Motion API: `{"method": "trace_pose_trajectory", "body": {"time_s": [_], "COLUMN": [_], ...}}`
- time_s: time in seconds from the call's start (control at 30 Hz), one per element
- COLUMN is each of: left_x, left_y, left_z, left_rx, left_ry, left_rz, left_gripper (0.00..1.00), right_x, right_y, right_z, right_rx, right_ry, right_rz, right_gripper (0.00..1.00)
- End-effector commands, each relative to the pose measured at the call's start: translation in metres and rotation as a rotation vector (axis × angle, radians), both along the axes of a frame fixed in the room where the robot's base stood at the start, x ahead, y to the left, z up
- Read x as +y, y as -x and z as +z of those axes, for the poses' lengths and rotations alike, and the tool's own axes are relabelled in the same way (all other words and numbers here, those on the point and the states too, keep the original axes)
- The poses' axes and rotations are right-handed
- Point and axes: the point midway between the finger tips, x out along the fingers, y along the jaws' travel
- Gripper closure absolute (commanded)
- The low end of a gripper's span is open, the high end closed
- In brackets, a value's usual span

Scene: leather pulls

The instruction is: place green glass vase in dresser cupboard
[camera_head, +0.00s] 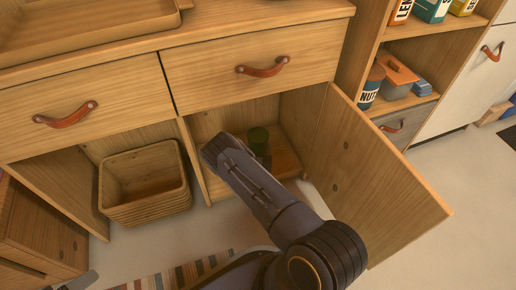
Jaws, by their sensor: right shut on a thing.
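The green glass vase (259,138) is inside the open right cupboard of the wooden dresser (250,40), above or on its floor board; I cannot tell which. Only part of the vase shows. My right arm reaches into the cupboard from below, and my right gripper (241,152) is shut on the vase. The hand hides its fingertips and part of the vase. The cupboard door (365,180) stands wide open to the right. My left gripper is not in view.
A wicker basket (146,185) sits in the left compartment, past a divider. Two closed drawers with leather pulls (263,67) are above. The open door is close to my right arm. Shelves with jars (370,85) stand at right. A striped rug (180,277) lies in front.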

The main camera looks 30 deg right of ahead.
Motion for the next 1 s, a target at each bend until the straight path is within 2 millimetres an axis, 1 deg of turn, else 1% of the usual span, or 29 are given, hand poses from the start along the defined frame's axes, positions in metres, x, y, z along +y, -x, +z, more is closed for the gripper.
{"method": "trace_pose_trajectory", "body": {"time_s": [0.03,0.2,0.43,0.57,0.67,0.8,1.0], "left_x": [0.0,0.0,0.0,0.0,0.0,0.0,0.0], "left_y": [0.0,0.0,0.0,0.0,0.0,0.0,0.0], "left_z": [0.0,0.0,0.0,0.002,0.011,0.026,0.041], "left_rx": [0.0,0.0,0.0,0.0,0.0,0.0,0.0], "left_ry": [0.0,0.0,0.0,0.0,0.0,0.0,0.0], "left_rz": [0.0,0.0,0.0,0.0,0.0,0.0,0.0], "left_gripper": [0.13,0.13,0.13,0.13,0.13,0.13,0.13], "right_x": [0.0,0.0,0.0,0.001,0.01,0.028,0.053], "right_y": [0.0,0.0,0.0,0.002,0.014,0.037,0.072], "right_z": [-0.001,-0.001,-0.001,0.003,0.005,0.006,0.005], "right_rx": [0.0,0.0,0.001,0.003,0.005,0.007,0.005], "right_ry": [0.0,0.0,-0.001,-0.001,-0.002,-0.001,0.0], "right_rz": [0.0,-0.001,-0.001,0.0,0.001,0.003,0.003], "right_gripper": [0.28,0.07,0.07,0.07,0.07,0.07,0.07]}}
